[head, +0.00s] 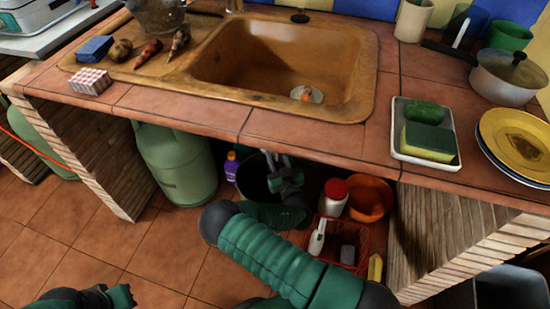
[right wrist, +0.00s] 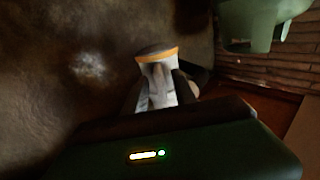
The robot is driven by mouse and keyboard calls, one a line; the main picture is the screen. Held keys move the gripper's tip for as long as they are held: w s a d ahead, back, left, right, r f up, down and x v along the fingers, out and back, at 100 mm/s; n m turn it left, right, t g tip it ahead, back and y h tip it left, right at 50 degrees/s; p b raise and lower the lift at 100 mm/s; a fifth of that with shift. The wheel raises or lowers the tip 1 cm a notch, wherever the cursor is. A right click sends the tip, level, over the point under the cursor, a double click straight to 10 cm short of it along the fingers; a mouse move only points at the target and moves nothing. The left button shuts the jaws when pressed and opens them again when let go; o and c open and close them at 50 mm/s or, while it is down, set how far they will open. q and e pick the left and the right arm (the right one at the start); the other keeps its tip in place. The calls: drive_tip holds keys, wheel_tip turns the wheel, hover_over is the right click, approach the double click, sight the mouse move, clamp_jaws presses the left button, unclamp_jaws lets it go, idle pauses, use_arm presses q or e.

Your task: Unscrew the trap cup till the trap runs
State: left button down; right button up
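In the right wrist view, a pale grey cup-like piece with a yellow-orange band (right wrist: 157,56), which looks like the trap cup, is straight ahead of my right gripper (right wrist: 160,92). Grey finger parts overlap its lower portion; whether they press on it I cannot tell. In the head view my right gripper (head: 287,172) is under the counter below the sink (head: 270,50), over a dark bucket (head: 256,180). The trap is hidden there by the counter edge and my arm. My left gripper (head: 112,297) is at the bottom left, away from the counter, its fingers unclear.
Under the counter stand a green gas bottle (head: 177,165), a purple bottle (head: 231,166), a red-lidded white jar (head: 333,197), an orange bowl (head: 370,198) and a red basket (head: 340,245). Brick supports (head: 455,235) bound the space. Floor at left front is clear.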

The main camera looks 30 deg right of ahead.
drive_tip(key=shift+w+d, duration=0.15)
drive_tip(key=shift+w, duration=0.4)
clamp_jaws()
idle(1.0)
